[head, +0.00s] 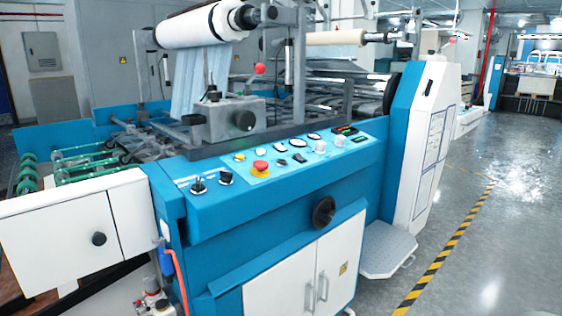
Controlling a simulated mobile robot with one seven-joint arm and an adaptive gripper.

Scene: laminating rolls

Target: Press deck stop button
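The control deck (300,165) is the sloped blue top of the laminating machine, in the middle of the head view. A red mushroom-shaped stop button (260,166) on a yellow base sits on its light panel, left of centre. A smaller yellow button (239,157) is up and left of it. Several white and black buttons and gauges lie to its right. Two black knobs, one of them a switch (226,178), are to its left. My gripper is not in view, and nothing touches or covers the red button.
A black handwheel (323,212) juts from the machine's front, above white cabinet doors (300,270). A metal step plate (387,250) stands at the right. A white roll (205,24) hangs above. Open grey floor (490,240) with a striped line lies to the right.

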